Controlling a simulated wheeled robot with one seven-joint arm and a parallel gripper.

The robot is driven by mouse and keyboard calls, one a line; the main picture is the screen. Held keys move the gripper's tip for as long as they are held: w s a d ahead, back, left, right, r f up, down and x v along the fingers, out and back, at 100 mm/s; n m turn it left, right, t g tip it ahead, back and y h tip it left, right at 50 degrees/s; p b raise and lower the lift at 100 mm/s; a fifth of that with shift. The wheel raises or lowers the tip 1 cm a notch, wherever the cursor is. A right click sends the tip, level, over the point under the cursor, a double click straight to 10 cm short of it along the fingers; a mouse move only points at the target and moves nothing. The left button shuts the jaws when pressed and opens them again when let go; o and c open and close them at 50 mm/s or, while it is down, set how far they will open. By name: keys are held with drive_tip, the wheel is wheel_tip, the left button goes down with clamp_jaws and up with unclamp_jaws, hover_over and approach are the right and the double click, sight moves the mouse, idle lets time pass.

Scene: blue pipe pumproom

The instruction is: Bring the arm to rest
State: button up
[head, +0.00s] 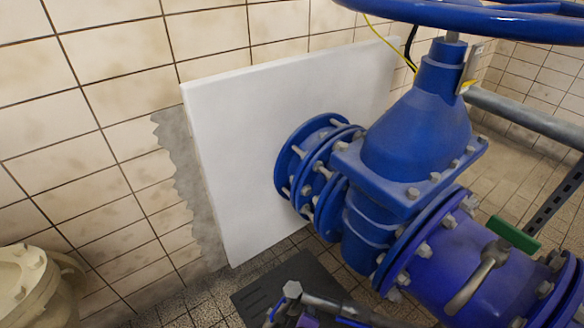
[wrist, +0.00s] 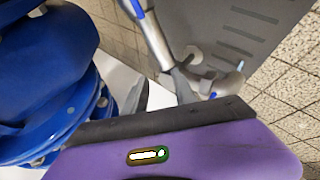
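The task names only my arm. In the head view a small part of it shows at the bottom edge, a grey and purple piece (head: 307,319) in front of the blue pipe. In the wrist view the purple gripper body fills the bottom. Two grey fingers stand out past its dark edge, and my gripper (wrist: 160,92) looks open, with the white panel showing in the gap. A grey rod with a blue stripe (wrist: 150,32) runs down to the right finger. I cannot tell whether it touches it. No object is seen held between the fingers.
A blue valve (head: 415,130) and its flanged pipe (head: 400,240) stand close on the right, under a blue handwheel (head: 480,18). A white panel (head: 240,130) leans along the tiled wall. A dark mat (head: 262,292) lies on the floor. A pale flanged fitting (head: 35,285) is at lower left.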

drive_tip(key=s+a+r+m+t+y, duration=0.1)
drive_tip(key=s+r+m+t+y, duration=0.4)
drive_tip(key=s+r, duration=0.65)
drive_tip(key=s+d+r+m+t+h, duration=0.1)
drive_tip(key=s+d+r+m, duration=0.2)
drive_tip(key=s+d+r, duration=0.7)
drive_tip(key=s+d+r+m+h, duration=0.2)
drive_tip(key=s+d+r+m, duration=0.35)
drive_tip(key=s+r, duration=0.75)
wheel_tip(320, 180, up, 29)
drive_tip(key=d+n+p, duration=0.1)
drive_tip(key=p, duration=2.7)
drive_tip(key=shift+w+n+p, duration=0.35)
drive_tip(key=shift+p, duration=0.05)
